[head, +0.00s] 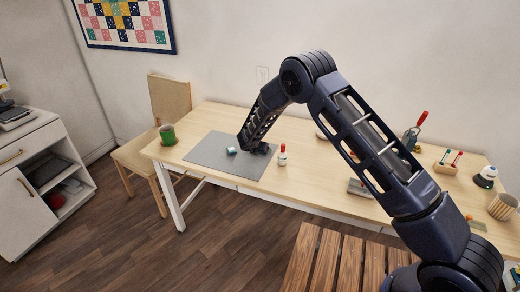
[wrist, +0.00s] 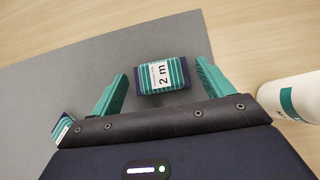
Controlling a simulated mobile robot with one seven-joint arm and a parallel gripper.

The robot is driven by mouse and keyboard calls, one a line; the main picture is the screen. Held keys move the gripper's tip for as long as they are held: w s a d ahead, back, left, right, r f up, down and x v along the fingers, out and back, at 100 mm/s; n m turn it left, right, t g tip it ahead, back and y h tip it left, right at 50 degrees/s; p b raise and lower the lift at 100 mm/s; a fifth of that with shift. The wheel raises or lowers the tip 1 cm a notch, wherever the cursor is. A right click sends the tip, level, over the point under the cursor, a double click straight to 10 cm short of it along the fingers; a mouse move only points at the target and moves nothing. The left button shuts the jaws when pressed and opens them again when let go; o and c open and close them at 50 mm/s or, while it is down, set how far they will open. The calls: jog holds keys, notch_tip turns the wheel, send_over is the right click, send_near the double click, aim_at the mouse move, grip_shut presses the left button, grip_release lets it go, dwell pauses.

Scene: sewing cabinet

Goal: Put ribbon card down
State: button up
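A ribbon card (wrist: 162,76) with teal and white stripes, dark blue ends and the marking "2 m" shows in the wrist view. It lies on the grey mat (wrist: 62,75), or just above it; I cannot tell which. My gripper (wrist: 162,68) is open, its two teal fingers on either side of the card with a visible gap to each. In the head view my gripper (head: 260,149) is low over the right part of the grey mat (head: 205,153), and the card between its fingers is hidden or too small to make out.
A second teal-striped item (wrist: 62,127) sits left of my gripper, partly hidden; a small teal and white item shows there in the head view (head: 231,150). A white bottle (wrist: 296,103) with a red cap (head: 282,148) stands close on the right. A green mug (head: 168,134) stands further left.

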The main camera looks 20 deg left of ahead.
jog(key=shift+r, duration=0.15)
jog(key=shift+s+r, duration=0.15)
jog(key=shift+r, duration=0.05)
jog(key=v, duration=1.1)
jog(key=shift+s+r, duration=0.15)
jog(key=shift+s, duration=0.05)
